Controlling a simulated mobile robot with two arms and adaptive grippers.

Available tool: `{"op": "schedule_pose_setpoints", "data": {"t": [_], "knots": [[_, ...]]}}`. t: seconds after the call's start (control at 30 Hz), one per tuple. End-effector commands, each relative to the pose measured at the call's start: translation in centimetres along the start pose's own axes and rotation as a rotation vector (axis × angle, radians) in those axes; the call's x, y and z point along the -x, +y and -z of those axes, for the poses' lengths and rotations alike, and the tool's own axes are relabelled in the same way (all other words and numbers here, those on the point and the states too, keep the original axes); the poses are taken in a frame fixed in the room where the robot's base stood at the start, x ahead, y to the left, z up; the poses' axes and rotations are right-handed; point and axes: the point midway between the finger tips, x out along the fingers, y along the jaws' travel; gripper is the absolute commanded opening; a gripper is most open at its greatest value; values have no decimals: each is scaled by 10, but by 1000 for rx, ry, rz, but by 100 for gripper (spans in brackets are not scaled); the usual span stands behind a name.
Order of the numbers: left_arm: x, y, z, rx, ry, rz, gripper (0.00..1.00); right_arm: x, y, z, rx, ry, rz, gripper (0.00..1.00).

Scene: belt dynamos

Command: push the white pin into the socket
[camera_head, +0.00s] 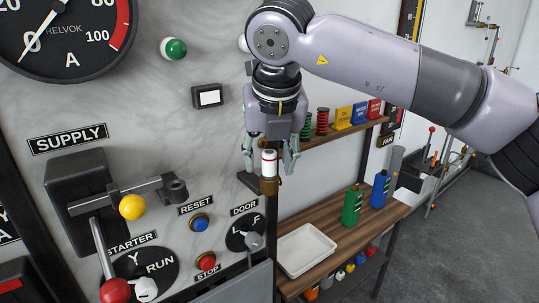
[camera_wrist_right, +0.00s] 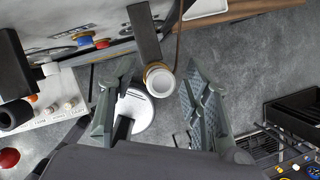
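My right gripper (camera_head: 270,152) points down over the pin, with a finger on each side. My left gripper is out of view.
The marble panel (camera_head: 130,105) holds a supply lever (camera_head: 115,290), a reset button (camera_head: 200,223) and a door knob (camera_head: 254,241) close to the socket. A wooden bench (camera_head: 330,262) with a white tray (camera_head: 306,250) and bottles stands right of it. A shelf (camera_head: 345,136) hangs behind.

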Motion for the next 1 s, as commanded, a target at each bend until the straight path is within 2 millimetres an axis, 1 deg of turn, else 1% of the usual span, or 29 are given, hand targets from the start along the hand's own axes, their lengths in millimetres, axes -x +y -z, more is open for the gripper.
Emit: {"op": "schedule_pose_setpoints", "data": {"t": [0.07,0.17,0.63,0.67,0.87,1.0], "knots": [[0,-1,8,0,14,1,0,0,0,0,0,0,0,39],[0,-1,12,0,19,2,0,0,0,0,0,0,0,33],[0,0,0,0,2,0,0,1,0,0,0,0,0,1],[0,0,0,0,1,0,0,1,0,0,0,0,0,0],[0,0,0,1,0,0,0,1,0,0,0,0,0,0],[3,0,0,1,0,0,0,5,0,-2,0,-1,0,0]]}}
